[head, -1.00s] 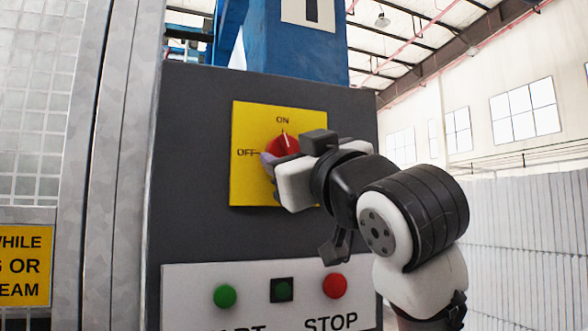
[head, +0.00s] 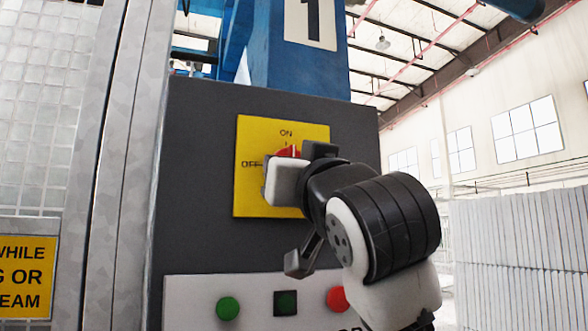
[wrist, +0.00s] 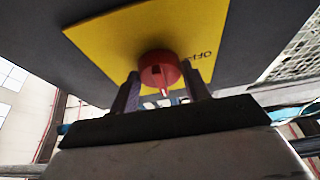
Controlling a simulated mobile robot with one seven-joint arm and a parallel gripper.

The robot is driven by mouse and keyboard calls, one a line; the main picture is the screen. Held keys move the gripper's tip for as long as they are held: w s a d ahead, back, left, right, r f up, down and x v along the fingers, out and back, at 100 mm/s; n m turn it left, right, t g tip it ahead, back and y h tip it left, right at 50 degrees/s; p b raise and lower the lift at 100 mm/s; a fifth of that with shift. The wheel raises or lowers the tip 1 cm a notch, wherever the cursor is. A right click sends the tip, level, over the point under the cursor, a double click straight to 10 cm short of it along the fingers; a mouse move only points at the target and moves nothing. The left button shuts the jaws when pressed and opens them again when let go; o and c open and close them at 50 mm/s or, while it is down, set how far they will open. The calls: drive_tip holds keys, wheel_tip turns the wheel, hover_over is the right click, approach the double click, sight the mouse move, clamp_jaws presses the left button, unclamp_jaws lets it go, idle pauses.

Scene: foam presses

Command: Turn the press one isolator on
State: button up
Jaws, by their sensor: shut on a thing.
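The red rotary knob (head: 287,152) of the isolator sits on a yellow plate (head: 250,195) marked ON at the top and OFF at the left. Its white pointer line looks turned up towards ON in the head view. In the wrist view the knob (wrist: 160,68) shows from close by, its pointer aimed down the picture, away from the OFF lettering at the right. My gripper (wrist: 163,90) is shut on the knob, one finger on each side. In the head view my gripper (head: 283,168) hides the knob's lower part.
The dark grey panel (head: 205,150) is on a blue press column with a number 1 sign (head: 311,20). Below are a green button (head: 228,308), a dark square one (head: 285,303) and a red button (head: 337,298), partly behind my arm. A mesh guard stands left.

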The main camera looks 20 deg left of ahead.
drive_tip(key=o, duration=1)
drive_tip(key=b+v, duration=0.4)
drive_tip(key=v, duration=1)
drive_tip(key=shift+b, duration=0.3)
